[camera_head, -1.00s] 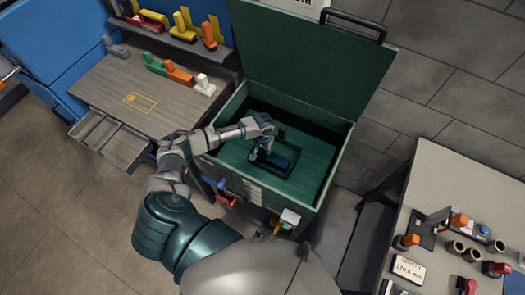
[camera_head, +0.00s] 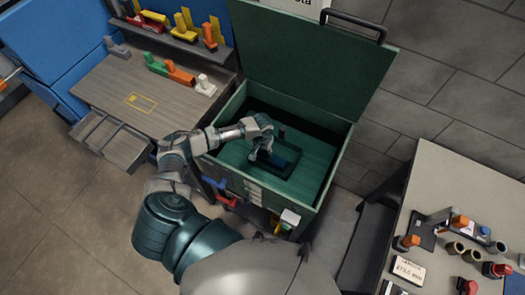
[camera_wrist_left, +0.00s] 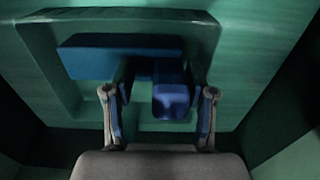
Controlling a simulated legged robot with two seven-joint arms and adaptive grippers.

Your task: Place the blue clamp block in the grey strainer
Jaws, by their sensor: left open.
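The blue clamp block (camera_wrist_left: 118,57) lies in a recessed green tray inside the green chest. It shows a long bar with a stub (camera_wrist_left: 172,98) reaching toward the wrist camera. My left gripper (camera_head: 263,153) is inside the open chest, over the tray. In the left wrist view its fingers (camera_wrist_left: 160,112) are open, one on each side of the stub; I cannot tell whether they touch it. In the head view the gripper mostly hides the block. I cannot make out a grey strainer in either view. My right gripper is not in view.
The green chest (camera_head: 335,150) has walls around the gripper and a raised lid (camera_head: 310,55) behind. A wooden workbench (camera_head: 130,85) with coloured blocks and an open drawer (camera_head: 110,138) stands left. A pale table (camera_head: 455,205) with parts stands right.

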